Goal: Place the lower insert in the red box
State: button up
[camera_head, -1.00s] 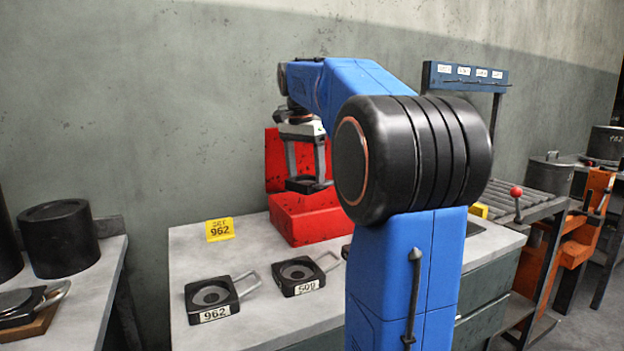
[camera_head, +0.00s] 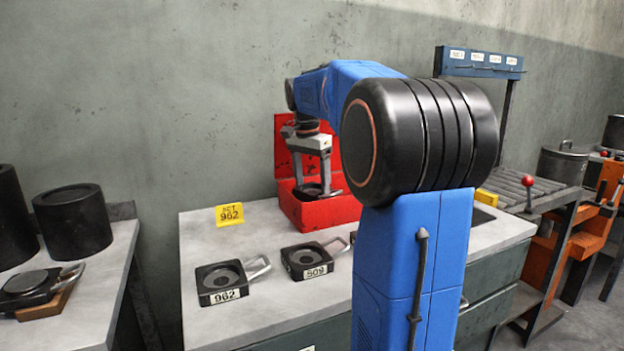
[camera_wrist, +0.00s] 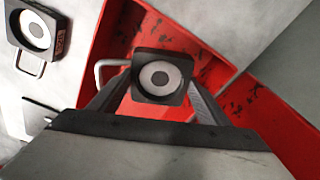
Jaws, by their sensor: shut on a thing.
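My gripper (camera_head: 314,186) is shut on a dark square insert (camera_wrist: 176,98) with a pale ring face and a wire handle. In the head view the held insert (camera_head: 310,190) is at the opening of the red box (camera_head: 338,212), low behind its front wall. In the wrist view the insert sits between my fingers with the red box (camera_wrist: 105,52) around and below it. I cannot tell whether the insert touches the box floor. The box lid (camera_head: 285,150) stands open at the back.
Two similar inserts, labelled 962 (camera_head: 222,297) and 509 (camera_head: 315,271), lie on the grey bench (camera_head: 265,225) in front of the box. A yellow 962 sign (camera_head: 229,214) stands left of the box. A roller rack (camera_head: 520,190) is at the right.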

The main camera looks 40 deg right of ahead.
aim_at(312, 195)
notch_tip(312, 195, down, 3)
jog(key=shift+f, duration=0.2)
jog(key=shift+w+f, duration=0.15)
jog(key=shift+f, duration=0.2)
jog(key=shift+f, duration=0.1)
jog(key=o, duration=2.1)
jog(key=r, duration=0.4)
jog(key=a+r, duration=0.1)
jog(key=r, duration=0.7)
jog(key=shift+a, duration=0.2)
